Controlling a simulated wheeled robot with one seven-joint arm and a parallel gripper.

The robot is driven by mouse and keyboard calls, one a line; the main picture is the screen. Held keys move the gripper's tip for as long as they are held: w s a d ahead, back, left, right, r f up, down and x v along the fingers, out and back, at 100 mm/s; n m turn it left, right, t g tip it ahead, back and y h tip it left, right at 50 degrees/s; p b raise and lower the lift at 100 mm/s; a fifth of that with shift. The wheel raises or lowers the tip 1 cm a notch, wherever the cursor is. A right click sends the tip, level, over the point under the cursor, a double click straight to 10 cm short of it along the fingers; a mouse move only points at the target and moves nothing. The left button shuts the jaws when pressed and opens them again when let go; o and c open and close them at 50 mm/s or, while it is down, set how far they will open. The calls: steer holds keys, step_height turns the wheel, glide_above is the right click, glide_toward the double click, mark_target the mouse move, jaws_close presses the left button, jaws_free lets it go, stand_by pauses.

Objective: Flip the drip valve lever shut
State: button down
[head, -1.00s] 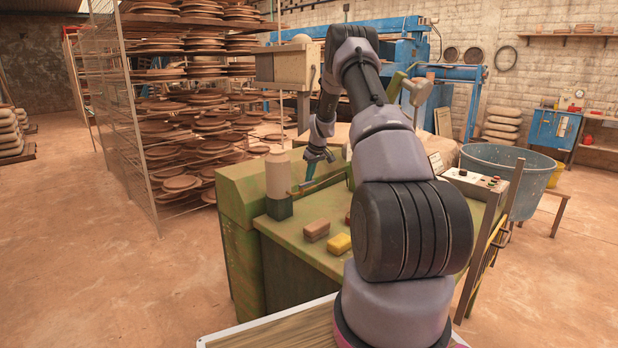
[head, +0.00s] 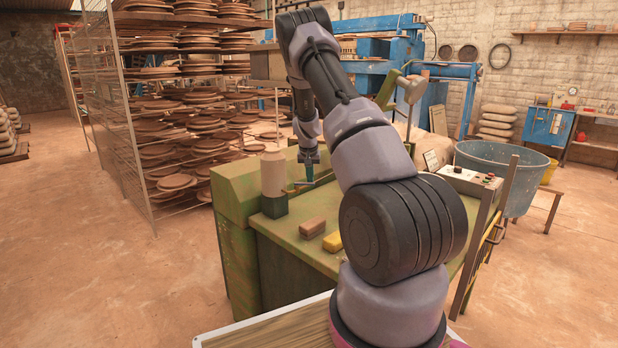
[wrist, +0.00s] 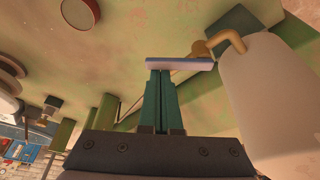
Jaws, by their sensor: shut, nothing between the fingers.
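The drip valve is a brass fitting (wrist: 205,47) with a bent pipe leading to a pale cylindrical bottle (wrist: 270,95). Its lever has a flat blue-white handle (wrist: 180,64), lying crosswise at the fingertips in the wrist view. My gripper (wrist: 162,73) has its teal fingers shut together, with nothing between them. The fingertips meet the handle's edge in the picture; I cannot tell whether they touch. In the head view the bottle (head: 273,172) stands on the green press bench (head: 290,238), and my gripper (head: 309,178) points down just right of it. The lever is small and partly hidden there.
A brown block (head: 312,227) and a yellow block (head: 333,241) lie on the bench in front of my gripper. A control box (head: 468,181) sits at the bench's right. A rack of round plates (head: 180,150) stands behind on the left.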

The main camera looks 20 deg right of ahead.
mark_target(307, 183)
steer(key=s+m, duration=0.1)
steer(key=m, duration=0.1)
steer(key=s+a+m+g+h, duration=0.1)
steer(key=m, duration=0.2)
steer(key=shift+a, duration=0.15)
steer(key=shift+w+a, duration=0.45)
steer(key=shift+w, duration=0.15)
steer(key=shift+w+d, duration=0.1)
steer(key=shift+d, duration=0.1)
step_height(307, 183, up, 9)
steer(key=shift+r, duration=0.2)
stand_by(0.5)
steer(key=shift+w+d, duration=0.1)
